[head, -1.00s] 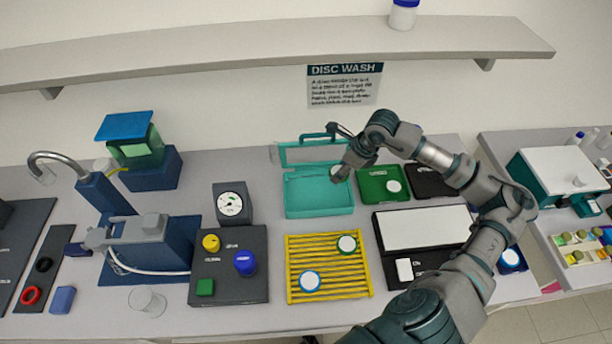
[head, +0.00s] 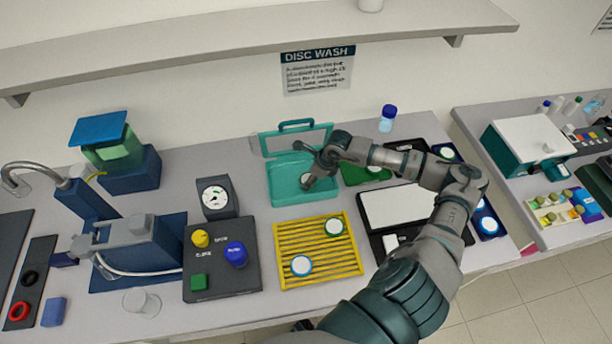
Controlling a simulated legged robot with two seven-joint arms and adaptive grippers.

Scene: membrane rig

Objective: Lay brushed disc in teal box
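The teal box (head: 283,198) stands open at the back middle of the bench, its clear-windowed lid (head: 297,140) raised behind it. My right gripper (head: 311,181) reaches in from the right over the box's right half. It looks shut on a small white disc (head: 306,180), low inside or just above the box. The fingers partly cover the disc, and I cannot tell whether it touches the floor. My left gripper is not in view.
A yellow slatted rack (head: 318,250) in front holds two white discs. A green tray (head: 353,176) stands right of the box, partly behind my arm. A dark control panel (head: 222,275) and gauge (head: 216,197) are to the left. A blue-capped bottle (head: 388,119) stands behind.

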